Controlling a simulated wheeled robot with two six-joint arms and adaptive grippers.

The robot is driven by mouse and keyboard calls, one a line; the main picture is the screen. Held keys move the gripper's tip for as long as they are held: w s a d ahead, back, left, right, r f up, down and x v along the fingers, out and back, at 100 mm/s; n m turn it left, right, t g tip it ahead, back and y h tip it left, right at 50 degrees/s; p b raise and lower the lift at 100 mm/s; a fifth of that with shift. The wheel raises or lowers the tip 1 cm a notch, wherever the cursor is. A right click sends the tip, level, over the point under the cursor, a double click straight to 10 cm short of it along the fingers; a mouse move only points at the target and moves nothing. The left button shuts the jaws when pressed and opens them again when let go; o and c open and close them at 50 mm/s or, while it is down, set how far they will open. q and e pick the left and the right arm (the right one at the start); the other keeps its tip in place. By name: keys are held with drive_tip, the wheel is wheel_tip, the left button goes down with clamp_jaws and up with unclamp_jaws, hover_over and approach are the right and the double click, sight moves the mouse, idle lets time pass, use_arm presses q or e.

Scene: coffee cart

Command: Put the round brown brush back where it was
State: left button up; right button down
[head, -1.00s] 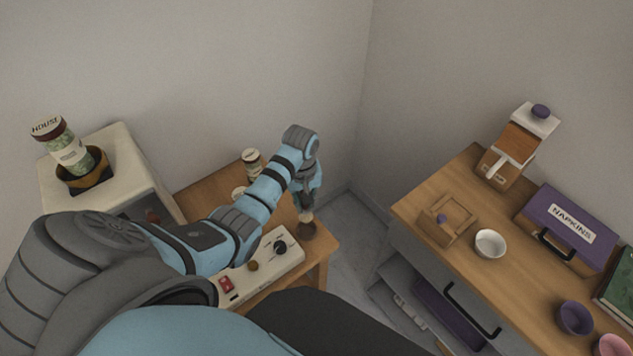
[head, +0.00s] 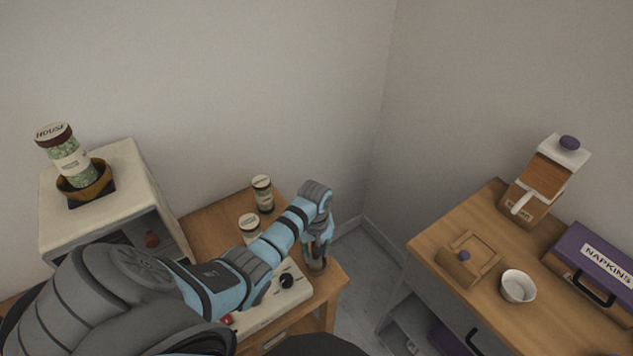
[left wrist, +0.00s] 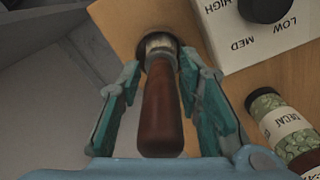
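The round brush (left wrist: 162,105) has a reddish-brown handle and a pale ferrule. In the left wrist view it stands handle towards me near the table's edge, with a dark round patch around its lower end. I cannot tell whether that is a hole, bristles or shadow. In the head view its lower end (head: 317,266) shows near the right corner of the small wooden table (head: 208,222). My left gripper (left wrist: 160,103) is open, with a finger on each side of the handle and visible gaps; it also shows in the head view (head: 318,240). My right gripper is out of view.
A white control box (head: 285,298) with a dark knob is close beside the brush. Jars (head: 262,194) stand behind the arm. A white grinder-like machine (head: 95,215) is at left. A second counter (head: 440,236) stands at right, across a floor gap.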

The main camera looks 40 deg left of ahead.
use_arm(q)
drive_tip(key=shift+r, duration=0.1)
drive_tip(key=shift+r, duration=0.15)
wheel_tip(320, 180, up, 11)
drive_tip(key=p, duration=0.3)
drive_tip(key=shift+s+r, duration=0.1)
drive_tip(key=shift+r, duration=0.45)
drive_tip(key=shift+f, duration=0.1)
